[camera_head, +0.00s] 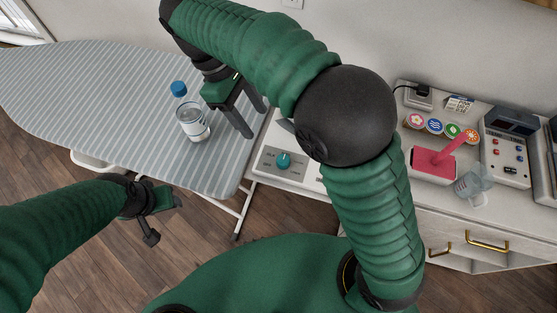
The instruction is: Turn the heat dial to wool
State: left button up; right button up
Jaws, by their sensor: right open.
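My right arm hides part of the panel's right side. My left gripper (165,220) is open and empty, low at the left, far from the dial.
A water bottle (192,121) with a blue cap stands on the striped ironing board (85,95), left of my right gripper. On the cabinet top (408,197) are a red-pink object (433,166), a tipped clear cup (472,187), round coloured labels and a grey device (507,150).

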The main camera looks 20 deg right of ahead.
jog(key=b, duration=0.2)
send_near(283, 159)
jog(key=f, duration=0.1)
jog(key=x, duration=0.7)
jog(key=shift+s+d+f+b, duration=0.1)
jog(key=shift+s+f+b, duration=0.15)
jog(key=shift+f+b, duration=0.05)
pick_arm(q)
jog(key=shift+d+f, duration=0.25)
jog(key=shift+f, duration=0.95)
pick_arm(e)
jog(key=shift+d, duration=0.1)
pick_arm(q)
jog(key=shift+d, duration=0.1)
